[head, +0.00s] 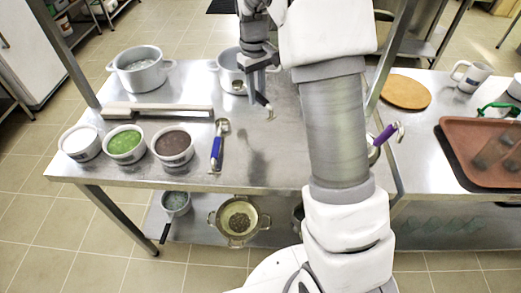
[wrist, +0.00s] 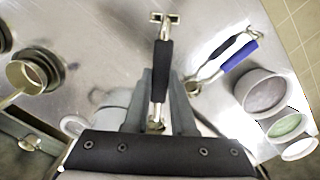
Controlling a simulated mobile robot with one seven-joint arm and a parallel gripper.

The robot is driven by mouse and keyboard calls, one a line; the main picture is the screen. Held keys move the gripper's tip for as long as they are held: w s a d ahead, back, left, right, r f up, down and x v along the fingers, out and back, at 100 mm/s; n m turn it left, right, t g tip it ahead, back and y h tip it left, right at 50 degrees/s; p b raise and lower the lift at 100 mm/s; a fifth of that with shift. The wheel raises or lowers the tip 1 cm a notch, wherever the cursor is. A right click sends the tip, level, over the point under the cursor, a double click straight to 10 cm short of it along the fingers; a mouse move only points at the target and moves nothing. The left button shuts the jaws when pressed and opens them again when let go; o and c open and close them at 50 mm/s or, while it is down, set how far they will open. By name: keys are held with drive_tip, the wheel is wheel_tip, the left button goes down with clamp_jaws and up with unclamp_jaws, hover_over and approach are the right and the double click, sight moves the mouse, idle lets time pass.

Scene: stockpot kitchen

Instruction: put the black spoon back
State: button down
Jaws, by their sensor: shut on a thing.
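The black spoon (wrist: 162,70) has a black handle and a metal hooked end that points away from me in the wrist view. My gripper (wrist: 158,105) is shut on its handle. In the head view my gripper (head: 262,65) is over the steel table, near the back pot, and the black spoon (head: 263,98) hangs below it with the hooked end low. The spoon's bowl is mostly hidden by the gripper. I cannot tell whether the spoon touches the table.
A blue-handled ladle (head: 216,148) lies near three bowls (head: 125,144) of white, green and brown contents. A pot (head: 140,72) stands back left; another pot (head: 230,66) is beside my gripper. A purple-handled utensil (head: 385,134) is right of my arm. The middle of the table is clear.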

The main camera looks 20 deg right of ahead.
drive_tip(key=shift+n, duration=0.7)
drive_tip(key=s+f, duration=0.1)
drive_tip(key=s, duration=0.2)
drive_tip(key=s+f+b, duration=0.1)
drive_tip(key=s+f, duration=0.1)
drive_tip(key=s, duration=0.1)
drive_tip(key=s+f+b, duration=0.1)
drive_tip(key=s+f, duration=0.1)
drive_tip(key=s, duration=0.1)
drive_tip(key=shift+s+a+f, duration=0.1)
drive_tip(key=shift+a+f, duration=0.05)
drive_tip(key=shift+f, duration=0.1)
drive_tip(key=shift+f+b, duration=0.5)
drive_tip(key=shift+f, duration=1.5)
drive_tip(key=shift+f, duration=0.15)
drive_tip(key=c, duration=0.7)
unclamp_jaws()
drive_tip(key=shift+c, duration=0.2)
